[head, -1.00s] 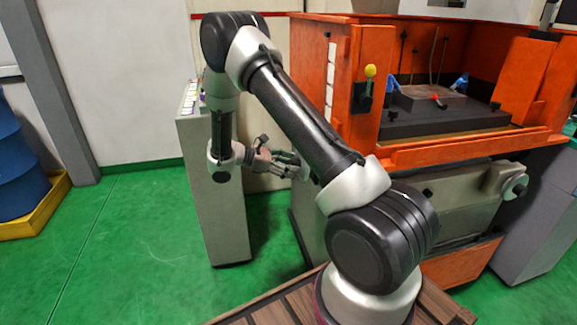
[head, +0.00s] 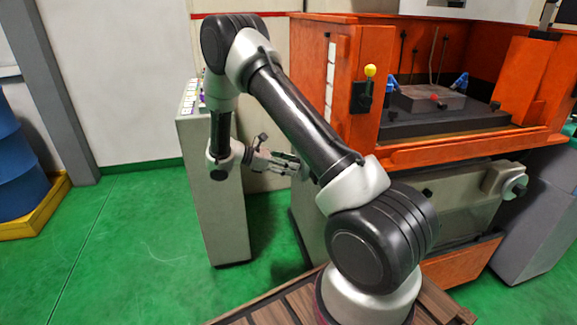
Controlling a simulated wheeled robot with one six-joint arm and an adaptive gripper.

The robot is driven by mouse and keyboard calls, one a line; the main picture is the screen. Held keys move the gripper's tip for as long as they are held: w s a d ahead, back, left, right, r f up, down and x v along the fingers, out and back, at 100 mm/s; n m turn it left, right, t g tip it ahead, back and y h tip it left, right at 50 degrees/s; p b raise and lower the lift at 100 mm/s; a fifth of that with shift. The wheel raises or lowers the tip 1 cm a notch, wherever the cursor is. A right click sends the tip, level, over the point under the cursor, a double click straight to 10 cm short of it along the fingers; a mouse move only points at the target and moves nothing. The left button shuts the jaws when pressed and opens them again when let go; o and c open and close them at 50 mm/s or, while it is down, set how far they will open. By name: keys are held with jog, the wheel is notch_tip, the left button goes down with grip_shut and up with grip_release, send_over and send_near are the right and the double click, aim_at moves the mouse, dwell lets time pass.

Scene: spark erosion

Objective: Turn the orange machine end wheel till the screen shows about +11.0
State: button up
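The orange machine (head: 345,60) stands at the right, with its grey lower body under an open orange work bay. A pale handwheel (head: 515,187) sits on the right of its grey front. At the machine's left end, a small pale shape shows just beyond my gripper (head: 297,168); I cannot tell whether it is the end wheel, as my arm covers much of that spot. My gripper points right, level, close to that end. Its fingers are small and partly overlap the pale shape, so contact and opening are unclear. No screen reading is visible.
A grey cabinet with a button panel (head: 190,97) stands behind my forearm. A blue barrel (head: 20,160) stands in a yellow tray at the far left. The green floor (head: 130,230) between is clear.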

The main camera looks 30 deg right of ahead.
jog(key=o, duration=0.4)
jog(key=shift+o, duration=0.2)
jog(key=v, duration=1.2)
jog(key=shift+f, duration=0.1)
